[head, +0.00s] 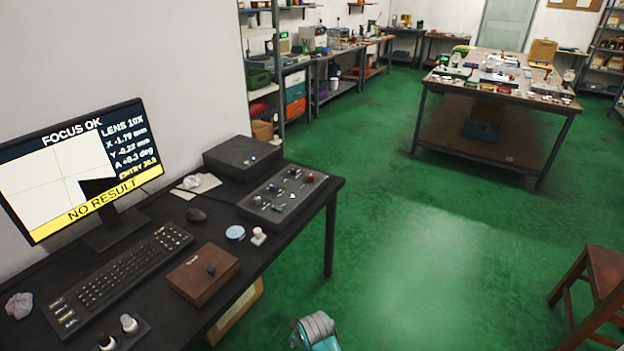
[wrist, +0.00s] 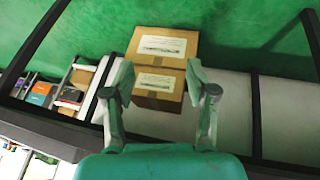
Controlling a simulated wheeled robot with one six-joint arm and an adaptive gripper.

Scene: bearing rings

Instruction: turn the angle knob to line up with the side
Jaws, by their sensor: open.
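The angle knob is not marked, so I cannot tell which knob it is. My gripper (wrist: 158,88) is open and empty in the wrist view, away from the knobs.
Cardboard boxes (wrist: 160,45) lie beyond my fingers, among dark frame bars. Green floor right of the desk is open; a stool (head: 600,275) stands far right.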

